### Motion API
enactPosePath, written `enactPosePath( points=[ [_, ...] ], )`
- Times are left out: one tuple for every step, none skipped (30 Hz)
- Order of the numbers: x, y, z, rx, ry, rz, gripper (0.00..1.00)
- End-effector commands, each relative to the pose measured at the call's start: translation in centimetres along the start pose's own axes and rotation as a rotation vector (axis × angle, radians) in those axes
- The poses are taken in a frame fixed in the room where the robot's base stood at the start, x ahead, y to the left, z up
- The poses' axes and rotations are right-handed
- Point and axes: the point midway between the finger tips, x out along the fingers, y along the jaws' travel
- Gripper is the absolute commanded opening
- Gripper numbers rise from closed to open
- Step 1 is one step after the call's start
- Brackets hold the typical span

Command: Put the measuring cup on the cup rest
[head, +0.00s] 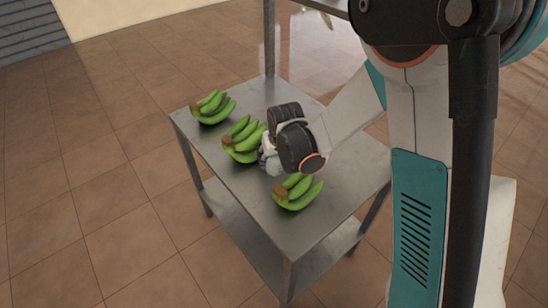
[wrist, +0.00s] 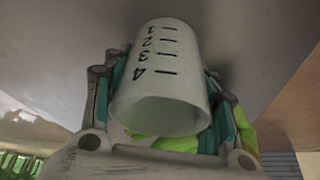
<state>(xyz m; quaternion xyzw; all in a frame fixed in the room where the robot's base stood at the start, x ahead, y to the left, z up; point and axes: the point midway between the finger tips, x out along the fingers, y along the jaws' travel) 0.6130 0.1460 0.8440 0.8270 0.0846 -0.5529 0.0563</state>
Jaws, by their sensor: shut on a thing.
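The measuring cup (wrist: 160,80) is a whitish cup with dark marks and the numbers 1 to 4, upside down in the wrist view. My gripper (wrist: 163,95) is shut on it, with a teal-padded finger on each side. In the head view my gripper (head: 268,158) is over the middle of the metal table, between banana bunches. A pale bit of the cup (head: 274,168) seems to show below it there, mostly hidden by my wrist. I cannot make out the cup rest in either view.
Green banana bunches lie on the metal table (head: 235,178): one at the far left corner (head: 213,107), one beside my gripper (head: 243,140), one nearer the front (head: 298,191). The table has a lower shelf (head: 245,222). Tiled floor (head: 100,190) at left is clear.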

Motion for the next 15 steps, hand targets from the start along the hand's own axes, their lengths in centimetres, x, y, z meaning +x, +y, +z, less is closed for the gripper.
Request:
enactPosePath(
  points=[
    [0.05,0.0,0.01,0.0,0.0,0.0,0.32],
    [0.13,0.0,0.04,0.0,0.0,0.0,0.32],
    [0.27,0.0,0.1,0.0,0.0,0.0,0.32],
    [0.37,0.0,0.14,0.0,0.0,0.0,0.32],
    [0.32,0.0,0.12,0.0,0.0,0.0,0.57],
    [0.27,0.0,0.1,0.0,0.0,0.0,0.66],
    [0.26,0.0,0.09,0.0,0.0,0.0,0.73],
    [0.25,0.0,0.09,0.0,0.0,0.0,0.73],
    [0.25,0.0,0.08,0.0,0.0,0.0,0.73],
    [0.24,0.0,0.08,0.0,0.0,0.0,0.73],
    [0.24,0.0,0.08,0.0,0.0,0.0,0.73],
    [0.24,0.0,0.08,0.0,0.0,0.0,0.73],
    [0.24,0.0,0.08,0.0,0.0,0.0,0.73],
    [0.24,0.0,0.08,0.0,0.0,0.0,0.73],
    [0.24,0.0,0.08,0.0,0.0,0.0,0.73]
  ],
)
